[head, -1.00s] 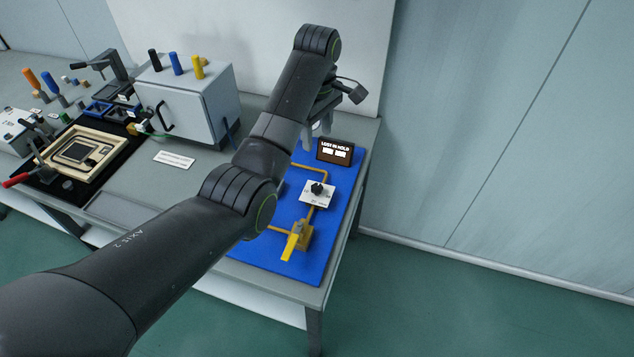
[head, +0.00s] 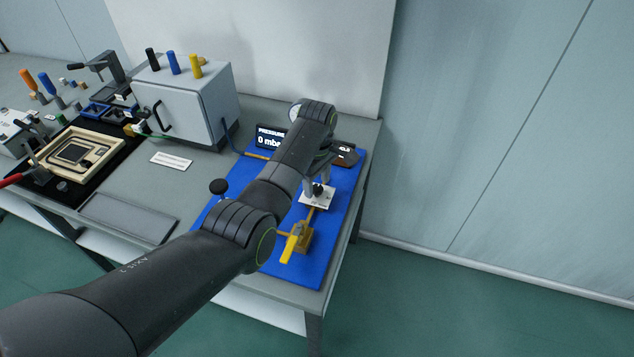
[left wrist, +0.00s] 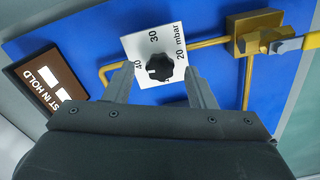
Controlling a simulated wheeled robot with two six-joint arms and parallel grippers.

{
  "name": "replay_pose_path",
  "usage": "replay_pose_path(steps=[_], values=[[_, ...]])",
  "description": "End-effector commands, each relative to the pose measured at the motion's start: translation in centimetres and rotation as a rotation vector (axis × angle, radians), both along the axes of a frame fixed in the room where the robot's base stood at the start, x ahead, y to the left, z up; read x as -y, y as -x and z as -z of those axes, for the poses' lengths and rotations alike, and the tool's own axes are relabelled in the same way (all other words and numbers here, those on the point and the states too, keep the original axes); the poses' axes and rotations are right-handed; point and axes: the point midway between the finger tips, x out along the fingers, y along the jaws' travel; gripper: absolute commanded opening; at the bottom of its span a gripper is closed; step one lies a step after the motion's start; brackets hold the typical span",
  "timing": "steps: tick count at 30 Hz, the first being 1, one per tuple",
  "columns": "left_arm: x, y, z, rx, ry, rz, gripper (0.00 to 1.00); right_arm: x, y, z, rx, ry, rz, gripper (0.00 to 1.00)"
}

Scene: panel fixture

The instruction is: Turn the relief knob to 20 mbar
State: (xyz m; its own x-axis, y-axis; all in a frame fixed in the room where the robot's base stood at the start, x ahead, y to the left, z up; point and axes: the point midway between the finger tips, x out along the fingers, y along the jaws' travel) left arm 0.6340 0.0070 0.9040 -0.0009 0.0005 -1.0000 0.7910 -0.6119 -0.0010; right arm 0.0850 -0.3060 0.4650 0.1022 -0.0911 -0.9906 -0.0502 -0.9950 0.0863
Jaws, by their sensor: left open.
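The relief knob (left wrist: 160,67) is black and sits on a white dial plate (left wrist: 137,43) marked 20, 30 and 40 mbar. A small white mark shows on the knob's side toward the 40; its exact reading is unclear. My left gripper (left wrist: 159,82) is open, its fingertips on either side of the knob's near part, with no clear contact. In the head view, the left gripper (head: 318,182) is over the dial plate (head: 316,201), partly hiding the knob. My right gripper is not in view.
A display (head: 268,138) reads PRESSURE 0 mbar, partly hidden by my arm. A dark LOST IN HOLD sign (left wrist: 47,87) stands beside the dial. A yellow-handled valve (head: 293,242) sits in front of it on the blue panel (head: 332,232). A grey box (head: 190,100) stands left.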

Motion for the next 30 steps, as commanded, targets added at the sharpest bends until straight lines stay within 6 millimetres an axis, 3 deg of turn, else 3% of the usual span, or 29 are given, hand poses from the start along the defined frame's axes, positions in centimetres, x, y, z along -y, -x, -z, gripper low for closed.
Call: replay_pose_path(steps=[13,23,30], values=[[-0.04,0.01,1.03,0.001,0.001,-0.001,0.49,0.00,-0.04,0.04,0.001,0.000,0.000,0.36],[-0.04,0.01,1.01,0.000,0.000,-0.001,0.06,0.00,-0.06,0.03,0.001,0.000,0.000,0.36],[-0.05,0.00,0.92,0.000,0.000,0.019,0.06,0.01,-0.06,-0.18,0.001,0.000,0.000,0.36]])
